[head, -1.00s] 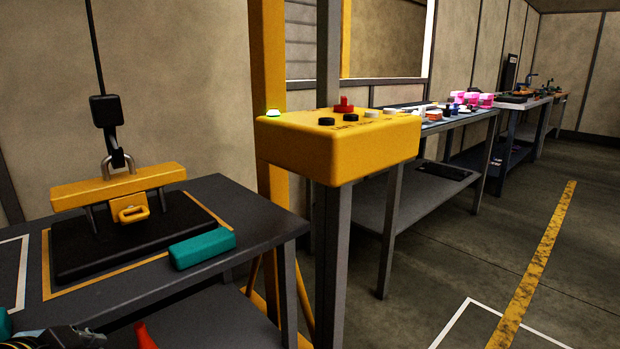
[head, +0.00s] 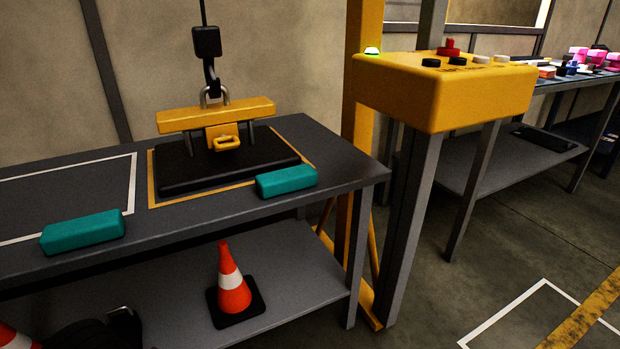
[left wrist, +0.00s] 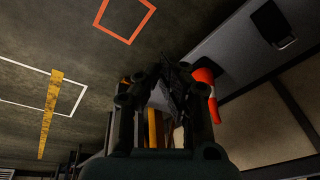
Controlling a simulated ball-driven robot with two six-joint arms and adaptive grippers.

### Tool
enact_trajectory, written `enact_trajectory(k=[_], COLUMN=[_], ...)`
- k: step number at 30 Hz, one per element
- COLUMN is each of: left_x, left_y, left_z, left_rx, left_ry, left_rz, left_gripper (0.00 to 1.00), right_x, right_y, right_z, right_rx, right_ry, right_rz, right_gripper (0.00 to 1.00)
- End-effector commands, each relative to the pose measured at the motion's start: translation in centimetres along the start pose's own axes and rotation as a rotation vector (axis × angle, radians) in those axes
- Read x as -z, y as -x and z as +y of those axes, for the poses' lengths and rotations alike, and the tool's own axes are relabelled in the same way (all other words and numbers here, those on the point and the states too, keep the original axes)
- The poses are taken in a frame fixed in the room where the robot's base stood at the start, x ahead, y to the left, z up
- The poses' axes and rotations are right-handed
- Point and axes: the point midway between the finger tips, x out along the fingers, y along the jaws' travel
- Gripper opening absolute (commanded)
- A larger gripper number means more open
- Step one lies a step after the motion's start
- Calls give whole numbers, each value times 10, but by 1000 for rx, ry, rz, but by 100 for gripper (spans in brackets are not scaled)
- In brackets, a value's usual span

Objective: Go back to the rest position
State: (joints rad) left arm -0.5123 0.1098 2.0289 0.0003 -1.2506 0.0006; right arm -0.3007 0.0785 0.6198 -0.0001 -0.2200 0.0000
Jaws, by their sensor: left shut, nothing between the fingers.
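My left gripper (left wrist: 165,90) shows in the left wrist view as dark fingers at the middle. It is shut and empty, apart from the table and the things on it. In the head view I cannot make out either gripper with certainty. My right gripper is in neither view. A yellow lifting beam (head: 215,114) with a small handle sits over a black block (head: 228,170) on the grey table (head: 345,165). A dark hook (head: 208,75) on a cable meets its shackle.
Teal blocks (head: 83,232) lie along the table's front edge. An orange cone (head: 232,285) stands on the lower shelf; it also shows in the left wrist view (left wrist: 206,95). A yellow button box (head: 440,90) stands on posts at right. Open floor (head: 500,255) lies beyond.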

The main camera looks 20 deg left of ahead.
Motion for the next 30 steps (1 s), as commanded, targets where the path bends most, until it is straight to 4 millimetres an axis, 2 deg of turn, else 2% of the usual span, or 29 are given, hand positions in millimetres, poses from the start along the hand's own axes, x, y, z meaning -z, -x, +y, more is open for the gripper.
enact_trajectory(k=[1,5,8,9,13,15,18,21,25,30], left_x=[-9,-39,-78,-97,-162,-196,-236,-262,-277,-277], left_y=[-20,-79,-131,-149,-195,-210,-222,-226,-227,-227], left_z=[0,0,2,3,7,9,12,15,16,16], left_rx=[0,-1,-3,-4,-7,-9,-11,-13,-13,-13], left_ry=[2,8,13,16,23,26,30,32,33,33], left_rz=[-16,-43,-71,-83,-117,-133,-150,-161,-165,-165], left_gripper=[0,0,0,0,0,0,0,0,0,0], right_x=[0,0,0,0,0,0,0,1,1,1], right_y=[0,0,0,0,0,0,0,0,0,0], right_z=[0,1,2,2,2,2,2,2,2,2], right_rx=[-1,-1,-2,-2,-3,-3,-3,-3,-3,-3], right_ry=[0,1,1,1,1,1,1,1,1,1], right_rz=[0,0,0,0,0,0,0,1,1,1], right_gripper=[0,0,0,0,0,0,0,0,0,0])
